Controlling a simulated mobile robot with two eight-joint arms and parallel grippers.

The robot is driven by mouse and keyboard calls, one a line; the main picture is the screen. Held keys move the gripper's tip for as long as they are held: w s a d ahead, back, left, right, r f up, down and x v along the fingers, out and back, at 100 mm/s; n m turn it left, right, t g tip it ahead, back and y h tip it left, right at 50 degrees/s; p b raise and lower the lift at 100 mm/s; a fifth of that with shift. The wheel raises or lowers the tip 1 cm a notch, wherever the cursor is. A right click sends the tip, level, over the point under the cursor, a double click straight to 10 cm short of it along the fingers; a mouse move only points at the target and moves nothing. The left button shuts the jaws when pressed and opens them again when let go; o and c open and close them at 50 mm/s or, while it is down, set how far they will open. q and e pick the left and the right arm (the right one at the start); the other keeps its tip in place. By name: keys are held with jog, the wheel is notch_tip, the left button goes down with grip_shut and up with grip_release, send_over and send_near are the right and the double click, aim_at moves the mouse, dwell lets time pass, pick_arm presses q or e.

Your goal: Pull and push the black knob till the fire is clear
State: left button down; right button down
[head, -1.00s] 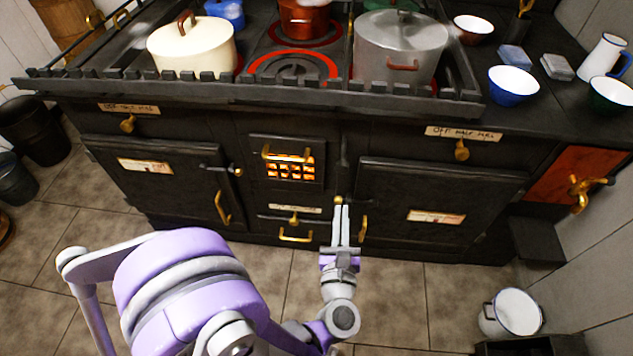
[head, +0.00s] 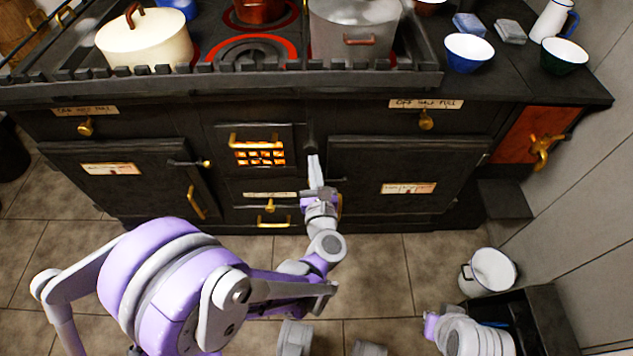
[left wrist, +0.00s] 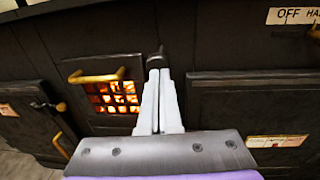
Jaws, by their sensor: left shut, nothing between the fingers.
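The black knob (left wrist: 156,60) sticks out of the stove front, just right of the firebox door, and shows dark in the head view too (head: 310,138). My left gripper (head: 313,157) points up at it from below. In the left wrist view its fingertips (left wrist: 159,73) are shut together with nothing between them. They overlap the knob's lower end in the picture; I cannot tell whether they touch it. The fire (head: 260,154) glows orange behind the grate of the firebox door and also in the left wrist view (left wrist: 115,97). My right gripper is not in view.
The black stove has brass handles, including the firebox door handle (head: 261,136) and a lower drawer handle (head: 274,224). A cream pot (head: 145,44) and a grey pot (head: 352,32) stand on top. A white bucket (head: 489,271) stands on the floor at right.

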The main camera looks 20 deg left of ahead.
aim_at(312, 136)
pick_arm(q)
jog(key=shift+x, duration=0.9)
jog(key=x, duration=0.7)
jog(key=shift+w+d, duration=0.2)
jog(key=shift+d, duration=0.1)
jog(key=shift+r, duration=0.2)
jog(key=shift+w+a, duration=0.1)
